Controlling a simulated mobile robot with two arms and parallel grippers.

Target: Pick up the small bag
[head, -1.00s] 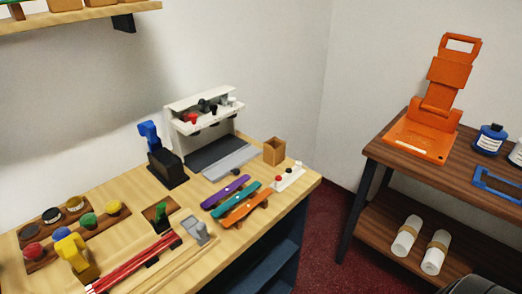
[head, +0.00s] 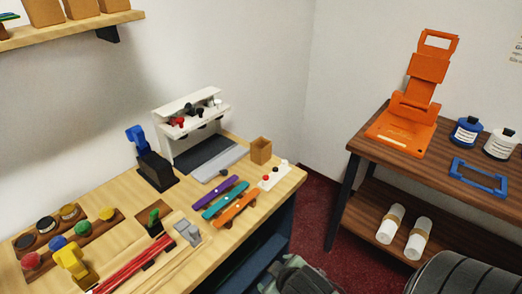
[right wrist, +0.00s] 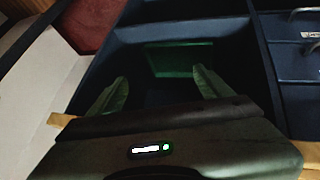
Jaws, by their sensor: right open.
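I cannot pick out the small bag with certainty. A small tan open-topped container (head: 261,151) stands at the back right of the wooden counter (head: 118,195); I cannot tell whether it is a bag. Several brown bag-like or box-like items (head: 80,8) stand on the upper wall shelf, cut off by the top edge. My right gripper (right wrist: 159,74) is open and empty in the right wrist view, facing a dark blue compartment with a green panel (right wrist: 180,60) inside. Grey-green parts, probably of my right arm, show low in the head view. My left gripper is not in view.
The counter holds skateboard-like bars (head: 237,209), paint pots, red rods (head: 130,262) and a white rack (head: 190,100). A brown side table (head: 365,142) at right carries an orange stand (head: 412,105), bottles and white rolls below. Red floor shows between.

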